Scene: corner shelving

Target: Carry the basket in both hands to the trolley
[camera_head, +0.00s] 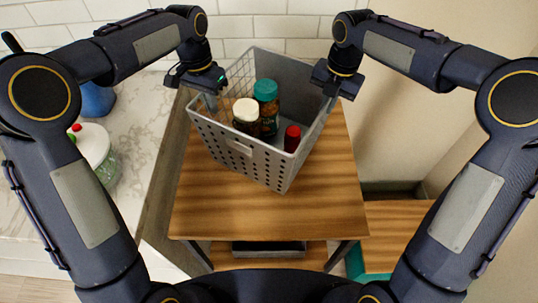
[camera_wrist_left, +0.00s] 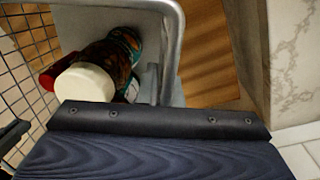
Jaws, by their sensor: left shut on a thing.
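The grey basket (camera_head: 245,155) has perforated walls and is over the wooden top of the trolley (camera_head: 320,205); I cannot tell whether it rests on it. It holds a jar with a teal lid (camera_head: 265,90), a jar with a cream lid (camera_head: 246,112) and a red-capped item (camera_head: 292,138). My left gripper (camera_head: 212,84) is shut on the basket's left rim; the grey rim bar (camera_wrist_left: 175,40) and the cream lid (camera_wrist_left: 85,82) show in the left wrist view. My right gripper (camera_head: 331,84) is at the basket's right rim, its fingertips hidden.
A marble counter (camera_head: 135,130) with a white-lidded glass jar (camera_head: 92,145) and a blue object (camera_head: 97,100) lies left. A tiled wall (camera_head: 265,25) is behind. A lower wooden surface (camera_head: 395,225) is at right. The trolley's front top is bare.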

